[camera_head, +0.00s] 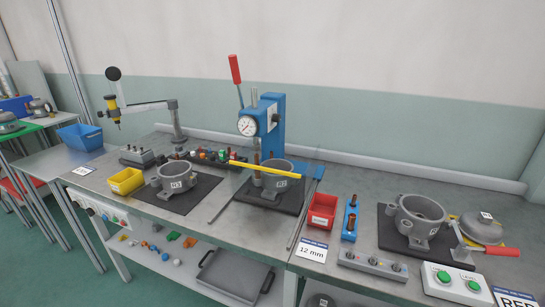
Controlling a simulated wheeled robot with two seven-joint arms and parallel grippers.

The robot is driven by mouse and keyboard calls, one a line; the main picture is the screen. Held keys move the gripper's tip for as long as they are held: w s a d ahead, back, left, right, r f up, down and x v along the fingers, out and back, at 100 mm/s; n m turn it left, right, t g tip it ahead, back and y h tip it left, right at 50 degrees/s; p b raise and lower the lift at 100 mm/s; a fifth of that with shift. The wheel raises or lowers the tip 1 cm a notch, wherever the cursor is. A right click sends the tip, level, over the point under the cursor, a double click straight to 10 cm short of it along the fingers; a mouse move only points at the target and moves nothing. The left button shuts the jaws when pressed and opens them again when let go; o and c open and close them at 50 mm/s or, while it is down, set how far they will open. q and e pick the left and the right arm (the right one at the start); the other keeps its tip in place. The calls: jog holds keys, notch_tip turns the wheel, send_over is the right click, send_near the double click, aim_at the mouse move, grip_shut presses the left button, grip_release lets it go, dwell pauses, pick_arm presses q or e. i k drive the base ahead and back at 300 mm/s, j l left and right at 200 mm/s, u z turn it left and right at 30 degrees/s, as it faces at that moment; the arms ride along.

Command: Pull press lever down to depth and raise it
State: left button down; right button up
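The blue press (272,118) stands at the back middle of the bench. Its lever has a red handle (235,68) and points up, tilted slightly left. A round white dial gauge (247,126) sits on the press front; its reading is too small to tell. A grey compressor housing (277,181) stands on a dark mat below the press column. A long yellow bar (264,169) crosses in front of the housing. A card (312,250) reads "12 mm". Neither of my grippers is in view.
Another housing (174,182) with a yellow bin (126,181) stands at left, near a jointed arm stand (178,122). A red bin (321,211), a blue rack (350,220), a third housing (418,222) and a green-button box (455,284) stand at right. Bare bench shows front middle.

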aim_at(233, 59)
jog(key=i+j+z, duration=0.2)
jog(key=i+j, duration=0.15)
jog(key=i+j+z, duration=0.15)
jog(key=i+j, duration=0.2)
jog(key=i+j+z, duration=0.2)
jog(key=j, duration=0.25)
jog(key=i+j+z, duration=0.15)
jog(key=i+j, duration=0.25)
jog(key=j, duration=0.1)
